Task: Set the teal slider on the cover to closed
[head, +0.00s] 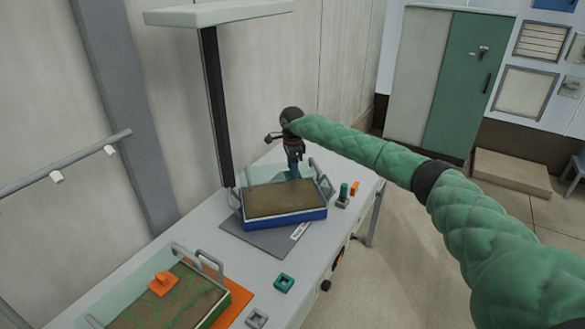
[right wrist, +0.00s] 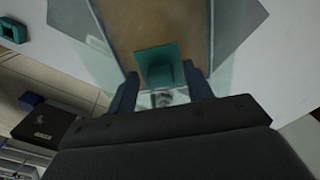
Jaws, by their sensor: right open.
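The blue-sided tray (head: 287,221) of brown soil stands on the bench with a clear cover (head: 263,174) at its far side. In the right wrist view a teal slider (right wrist: 158,64) shows at the end of the brown surface. In the head view my gripper mostly hides that spot. My right gripper (head: 294,172) is over the tray's far edge, pointing down. In the right wrist view its two fingers (right wrist: 160,90) are apart, one on each side of the slider's near end. I cannot tell whether they touch it. My left gripper is not in view.
A teal post (head: 344,190) and an orange piece (head: 355,187) stand right of the blue tray. A teal square ring (head: 284,283) lies near the bench edge. A dark lamp post (head: 214,105) rises behind.

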